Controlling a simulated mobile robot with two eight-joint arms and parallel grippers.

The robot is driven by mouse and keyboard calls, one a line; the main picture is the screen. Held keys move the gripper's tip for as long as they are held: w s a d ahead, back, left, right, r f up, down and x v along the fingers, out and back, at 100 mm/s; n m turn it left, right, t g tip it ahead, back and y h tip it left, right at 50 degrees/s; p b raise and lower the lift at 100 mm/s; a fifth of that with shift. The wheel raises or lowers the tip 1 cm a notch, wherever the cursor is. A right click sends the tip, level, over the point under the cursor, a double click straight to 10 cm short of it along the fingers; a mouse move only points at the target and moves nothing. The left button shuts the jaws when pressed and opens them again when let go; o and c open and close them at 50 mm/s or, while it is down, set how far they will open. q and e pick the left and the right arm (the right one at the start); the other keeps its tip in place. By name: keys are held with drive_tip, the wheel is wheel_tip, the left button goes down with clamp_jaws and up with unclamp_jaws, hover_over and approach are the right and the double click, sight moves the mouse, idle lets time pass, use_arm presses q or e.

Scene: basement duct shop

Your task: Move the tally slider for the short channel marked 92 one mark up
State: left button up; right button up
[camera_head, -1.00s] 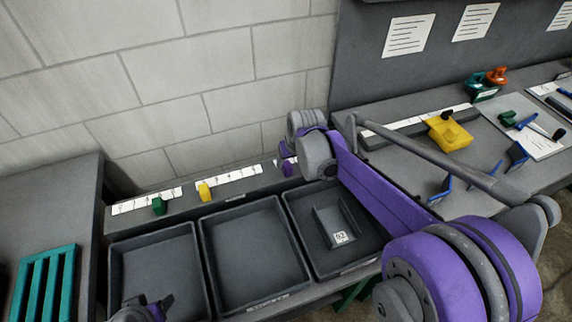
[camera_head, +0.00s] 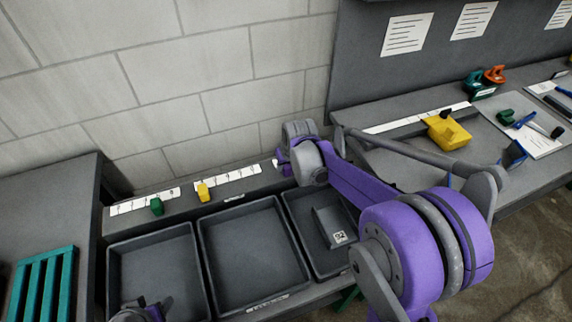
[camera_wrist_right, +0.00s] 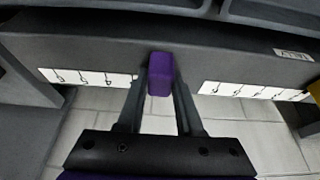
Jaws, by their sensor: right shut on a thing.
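A short grey channel (camera_head: 325,228) with a white label, which looks like 92, lies in the right tray (camera_head: 290,215). Behind the trays runs a rail with white scale strips and sliders: green (camera_head: 157,206), yellow (camera_head: 203,192) and purple. My right gripper (camera_head: 284,166) is at the rail behind the right tray, its fingertips partly hidden by its own wrist. In the right wrist view its two fingers are shut on the purple slider (camera_wrist_right: 160,74), which stands in front of the scale strip (camera_wrist_right: 255,90). My left gripper (camera_head: 143,309) shows only partly at the lower left, so its jaws are unclear.
The left tray (camera_head: 112,270) and middle tray (camera_head: 205,255) are empty. A teal slatted rack (camera_head: 45,285) lies on the left bench. A yellow block-like tool (camera_head: 446,131), papers and other tools crowd the right bench. A block wall rises behind the rail.

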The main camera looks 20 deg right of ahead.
clamp_jaws()
idle(0.8)
drive_tip(key=d, duration=0.4)
drive_tip(key=shift+s, duration=0.1)
drive_tip(key=o, duration=0.9)
unclamp_jaws()
